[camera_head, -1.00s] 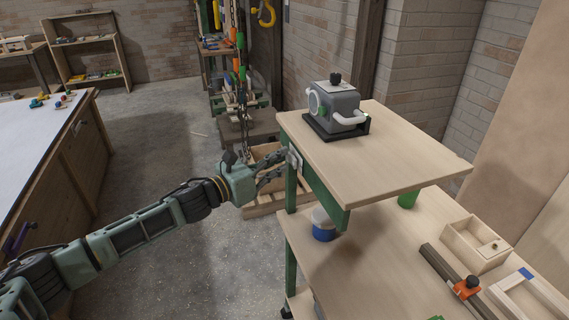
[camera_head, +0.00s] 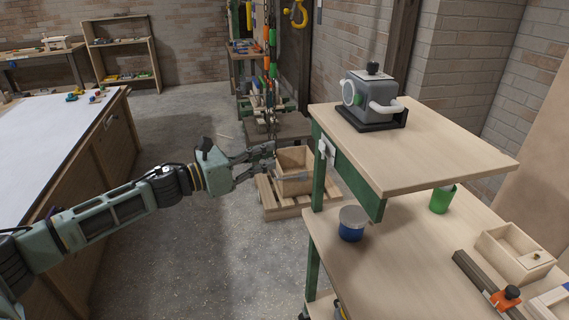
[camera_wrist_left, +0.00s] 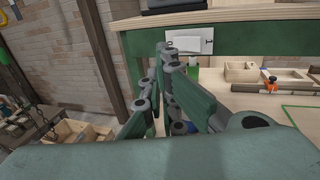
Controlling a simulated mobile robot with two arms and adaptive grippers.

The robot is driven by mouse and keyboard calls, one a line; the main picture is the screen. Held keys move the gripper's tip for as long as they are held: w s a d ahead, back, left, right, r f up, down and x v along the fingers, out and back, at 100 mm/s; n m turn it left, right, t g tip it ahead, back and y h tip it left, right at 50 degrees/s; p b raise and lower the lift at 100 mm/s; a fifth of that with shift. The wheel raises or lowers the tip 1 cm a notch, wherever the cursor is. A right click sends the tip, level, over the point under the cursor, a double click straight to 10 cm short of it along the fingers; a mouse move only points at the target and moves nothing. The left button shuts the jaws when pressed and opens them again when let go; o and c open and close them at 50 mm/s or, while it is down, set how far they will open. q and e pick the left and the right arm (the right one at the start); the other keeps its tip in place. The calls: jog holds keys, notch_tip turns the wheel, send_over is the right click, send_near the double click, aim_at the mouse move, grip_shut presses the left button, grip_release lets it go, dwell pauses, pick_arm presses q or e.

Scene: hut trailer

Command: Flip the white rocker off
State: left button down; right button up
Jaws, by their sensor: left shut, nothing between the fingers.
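The white rocker switch (camera_head: 326,150) sits on a pale plate on the green end of the bench's raised shelf, just under the wooden top. In the left wrist view, the white rocker (camera_wrist_left: 190,41) faces me, with a small dark mark at its right end. Its tilt is too small to tell. My left gripper (camera_head: 270,152) is shut and empty, left of the switch with a gap between them. In the left wrist view, its fingertips (camera_wrist_left: 166,50) overlap the lower left of the plate. My right gripper is not in view.
A grey machine (camera_head: 372,98) stands on the raised shelf (camera_head: 430,150). A wooden crate (camera_head: 294,180) on a pallet lies behind my left gripper. The floor to the left is clear.

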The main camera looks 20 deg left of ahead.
pick_arm(q)
jog(key=shift+s+a+r+b, duration=0.1)
jog(key=shift+s+a+b, duration=0.2)
jog(key=shift+s+a, duration=0.5)
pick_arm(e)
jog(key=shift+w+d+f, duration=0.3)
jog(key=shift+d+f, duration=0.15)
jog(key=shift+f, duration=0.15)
pick_arm(q)
jog(key=shift+w, duration=0.15)
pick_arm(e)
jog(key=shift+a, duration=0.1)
